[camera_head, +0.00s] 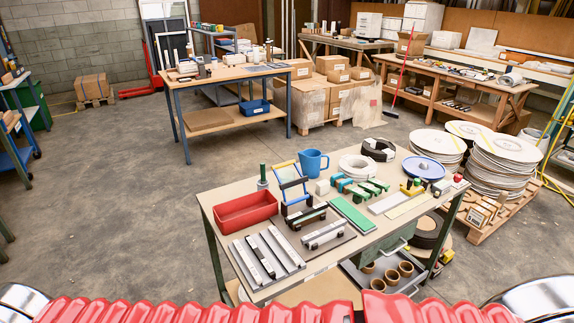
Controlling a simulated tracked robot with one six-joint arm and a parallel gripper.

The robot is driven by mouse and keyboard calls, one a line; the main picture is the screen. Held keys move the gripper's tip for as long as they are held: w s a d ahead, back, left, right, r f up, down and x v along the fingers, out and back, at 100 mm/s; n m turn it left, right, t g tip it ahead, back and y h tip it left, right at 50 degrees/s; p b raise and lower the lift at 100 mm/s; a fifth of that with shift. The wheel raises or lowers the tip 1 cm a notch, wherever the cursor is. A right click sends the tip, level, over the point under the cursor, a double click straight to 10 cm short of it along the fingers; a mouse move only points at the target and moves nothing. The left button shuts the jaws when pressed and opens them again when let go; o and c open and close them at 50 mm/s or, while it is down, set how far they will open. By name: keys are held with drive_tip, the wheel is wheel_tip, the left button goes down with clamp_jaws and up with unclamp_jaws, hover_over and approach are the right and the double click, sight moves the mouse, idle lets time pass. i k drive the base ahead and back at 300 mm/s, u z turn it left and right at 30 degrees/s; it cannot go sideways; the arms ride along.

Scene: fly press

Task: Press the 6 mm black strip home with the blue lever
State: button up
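The blue lever is raised and leans back. Its dark base (305,214) sits on a grey mat. Several silver bars (280,249) lie at the bench's front left, and a dark strip (260,256) lies among them. I cannot tell whether this is the 6 mm strip, or whether any strip is in the press. Another silver and black fixture (326,235) is right of the bars. My gripper is not in view.
The near workbench (207,197) also holds a red tray (246,211), a blue jug (313,161), a white coil (347,163), a green strip (352,213) and green-handled clamps (375,187). Stacked discs (503,157) stand at the right. The floor (90,190) at left is clear.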

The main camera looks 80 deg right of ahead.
sight(303, 181)
drive_tip(key=z, duration=0.4)
drive_tip(key=i, duration=0.6)
drive_tip(key=z, duration=0.85)
drive_tip(key=i, duration=0.5)
drive_tip(key=z, duration=0.25)
